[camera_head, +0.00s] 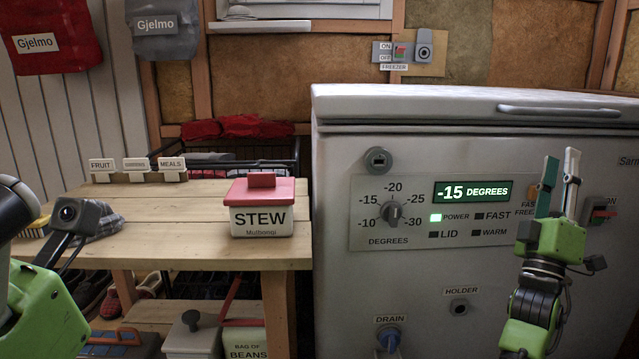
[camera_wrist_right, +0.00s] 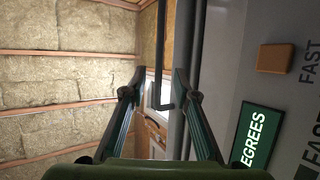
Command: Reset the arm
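My right gripper (camera_head: 561,160) points upward in front of the white chest freezer (camera_head: 420,130), at the right of the head view. Its two fingers stand apart with nothing between them. In the right wrist view its fingers (camera_wrist_right: 159,95) also show spread and empty. At the left edge of the head view, a green part of my left arm (camera_head: 45,315) and its small dark camera show. The left fingers are out of sight or hidden.
A wooden table (camera_head: 180,245) stands left of the freezer and carries a red-lidded STEW box (camera_head: 262,219). Label holders (camera_head: 136,169) stand at its back. The freezer panel has a dial (camera_head: 392,212) and a display (camera_head: 472,191). A red-handled switch (camera_head: 601,212) is near my right gripper.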

